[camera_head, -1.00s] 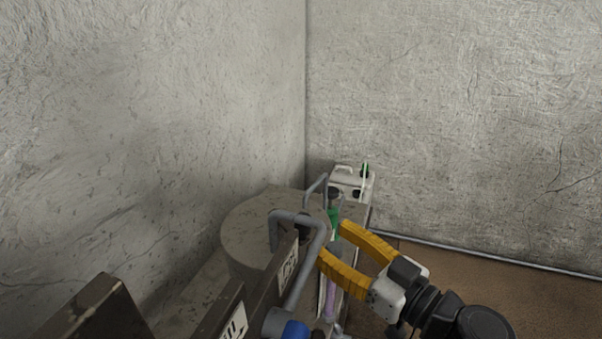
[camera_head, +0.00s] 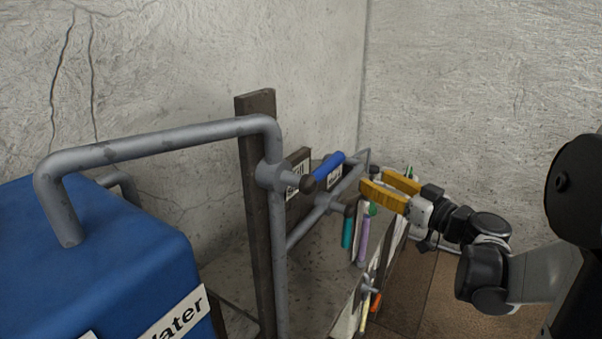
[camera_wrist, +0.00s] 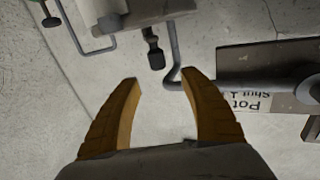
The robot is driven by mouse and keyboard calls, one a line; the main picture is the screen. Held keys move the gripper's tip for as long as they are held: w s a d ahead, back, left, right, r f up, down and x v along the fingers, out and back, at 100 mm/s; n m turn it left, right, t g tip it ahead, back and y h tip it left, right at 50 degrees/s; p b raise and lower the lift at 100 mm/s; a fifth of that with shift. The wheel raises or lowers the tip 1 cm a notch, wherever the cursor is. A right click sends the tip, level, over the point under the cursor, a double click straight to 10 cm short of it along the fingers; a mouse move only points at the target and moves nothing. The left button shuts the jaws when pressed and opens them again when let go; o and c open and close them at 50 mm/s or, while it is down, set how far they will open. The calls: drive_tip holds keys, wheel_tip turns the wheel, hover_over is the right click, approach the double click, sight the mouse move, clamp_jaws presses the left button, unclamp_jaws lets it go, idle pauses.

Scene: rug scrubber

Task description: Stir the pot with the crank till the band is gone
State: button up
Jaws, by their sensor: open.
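My gripper (camera_head: 374,182) has yellow fingers, spread apart with nothing between them. A blue handle (camera_head: 329,168) and a teal handle (camera_head: 347,232) stick out from grey pipework to the left of my gripper. I cannot tell which, if either, is the stirring crank. The pot's inside and any band are not visible.
A blue tank (camera_head: 120,265) lettered "...ater" fills the lower left. A grey pipe (camera_head: 165,138) and a dark post (camera_head: 258,215) stand between it and the handles. A purple rod (camera_head: 363,240) hangs below my gripper. Brown floor (camera_head: 440,290) lies clear at lower right.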

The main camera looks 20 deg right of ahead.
sight(352, 167)
drive_tip(key=b+x, duration=0.1)
drive_tip(key=x, duration=0.4)
drive_tip(key=b+x, duration=0.1)
drive_tip(key=x, duration=0.4)
drive_tip(key=shift+w+d, duration=0.15)
drive_tip(key=shift+w, duration=0.2)
clamp_jaws()
